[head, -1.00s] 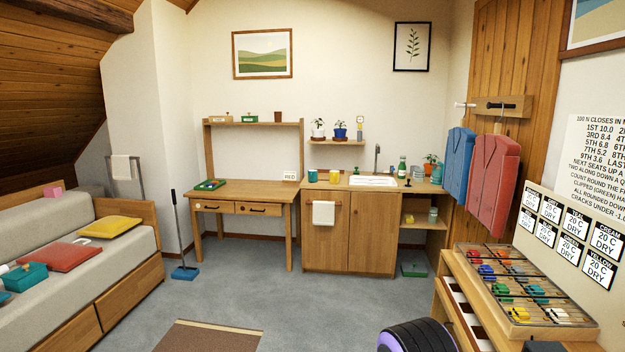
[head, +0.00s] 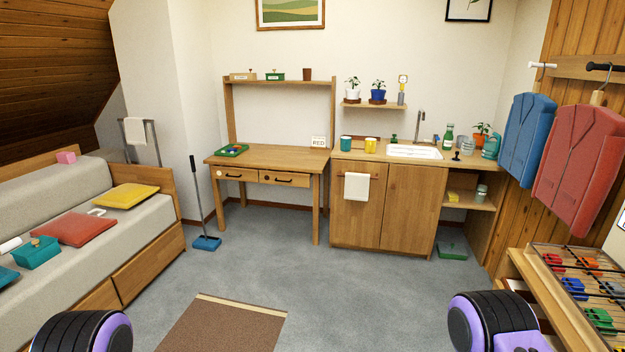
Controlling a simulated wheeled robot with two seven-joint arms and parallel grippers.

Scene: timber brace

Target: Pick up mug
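Two mugs stand upright near the left end of the sink counter: a teal mug (head: 346,144) and a yellow mug (head: 370,145) just right of it. The pictures do not show which one the task means. Neither is touched by anything of mine. Rounded black and purple parts of my arms show at the bottom left and bottom right edges, far from the counter. The fingers of both my grippers are out of view.
The counter cabinet (head: 408,215) has a white sink (head: 414,152) and a hanging towel (head: 357,187). A desk (head: 270,160) stands left of it. A rug (head: 224,325) lies on open grey floor. A sweeper (head: 206,243), sofa (head: 90,270) and clip rack (head: 575,285) flank the room.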

